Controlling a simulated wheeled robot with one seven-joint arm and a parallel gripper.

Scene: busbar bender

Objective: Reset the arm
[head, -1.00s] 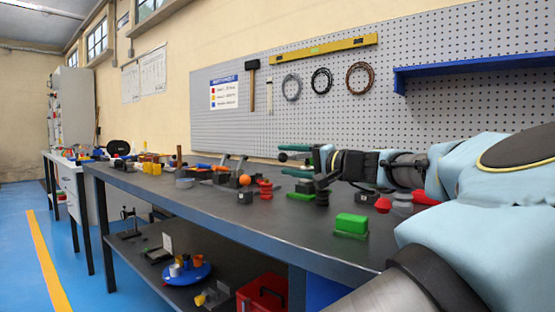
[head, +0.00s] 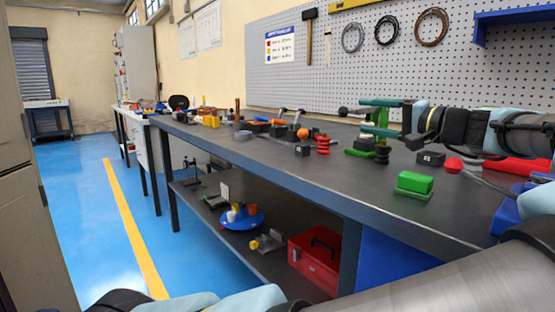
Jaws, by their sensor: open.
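My gripper (head: 366,117) shows at the right of the head view, pointing left above the dark workbench (head: 330,198). My arm, with black and pale blue links, comes in from the right edge.
A green block (head: 414,183), a red ribbed knob (head: 323,145) and several small parts lie on the bench. A red toolbox (head: 314,259) sits on the lower shelf. A pegboard (head: 400,70) stands behind. The blue floor (head: 90,215) to the left is clear.

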